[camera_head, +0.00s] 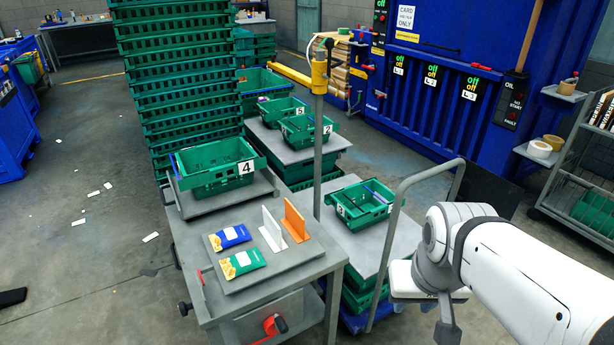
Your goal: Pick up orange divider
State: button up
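The orange divider (296,220) stands upright on a grey board on top of the grey work table. A white divider (272,230) stands upright just to its left, with a small gap between them. My white arm reaches in from the right edge. A dark grey part at its end (447,326) hangs low at the bottom right, well to the right of the orange divider and apart from it. The fingers cannot be made out, so I cannot see whether my gripper is open or shut. Nothing touches the orange divider from above.
A blue packet (229,236) and a green packet (242,262) lie left of the dividers on the board (285,262). Green crate 4 (216,168) stands behind them. Another green crate (363,204) and a grey trolley handle (398,215) stand between the table and my arm.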

aim_at(294, 223)
jog(key=i, duration=1.05)
jog(key=u, duration=0.05)
